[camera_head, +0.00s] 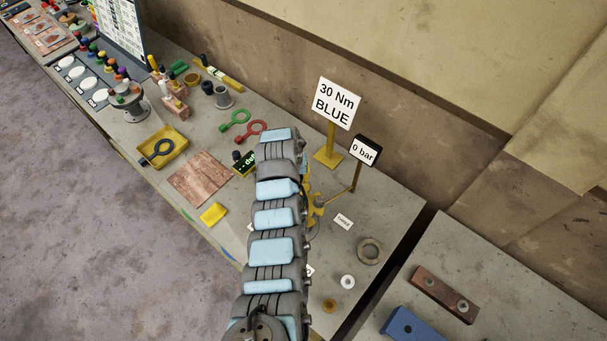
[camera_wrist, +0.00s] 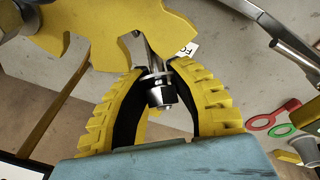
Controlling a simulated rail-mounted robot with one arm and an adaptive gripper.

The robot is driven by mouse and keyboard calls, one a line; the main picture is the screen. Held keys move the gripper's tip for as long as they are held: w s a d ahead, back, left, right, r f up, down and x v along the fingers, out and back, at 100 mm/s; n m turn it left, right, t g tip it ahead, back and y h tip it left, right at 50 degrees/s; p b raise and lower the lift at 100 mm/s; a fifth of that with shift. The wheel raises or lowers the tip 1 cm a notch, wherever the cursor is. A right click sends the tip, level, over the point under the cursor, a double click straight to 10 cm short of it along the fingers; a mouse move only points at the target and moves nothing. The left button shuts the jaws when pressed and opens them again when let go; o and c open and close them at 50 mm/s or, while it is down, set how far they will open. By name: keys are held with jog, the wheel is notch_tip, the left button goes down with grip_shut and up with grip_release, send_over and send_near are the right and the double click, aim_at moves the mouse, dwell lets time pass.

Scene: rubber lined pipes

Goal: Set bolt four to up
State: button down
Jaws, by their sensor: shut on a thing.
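In the wrist view, my gripper (camera_wrist: 158,76) has its two yellow ribbed fingers closed around a metal bolt (camera_wrist: 162,92) with a dark nut-like end. The bolt hangs at the edge of a yellow notched part (camera_wrist: 105,28); no number shows on it, so I cannot tell which bolt it is. In the head view, my arm hides the gripper and the bolt. A bit of yellow fixture (camera_head: 317,207) shows just right of the arm.
A "30 Nm BLUE" sign (camera_head: 335,103) and a "0 bar" sign (camera_head: 364,151) stand on posts close right of my arm. Green (camera_head: 235,121) and red (camera_head: 251,132) ring-ended tools lie behind.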

jog(key=c, duration=1.1)
grip_release()
jog(key=shift+r, duration=0.15)
jog(key=shift+s+a+r, duration=0.25)
jog(key=shift+r, duration=1.7)
jog(key=shift+s+a+r, duration=0.25)
jog(key=shift+a+r, duration=0.05)
jog(key=shift+r, duration=1.6)
jog(key=shift+s+a+r, duration=0.25)
jog(key=shift+r, duration=1.7)
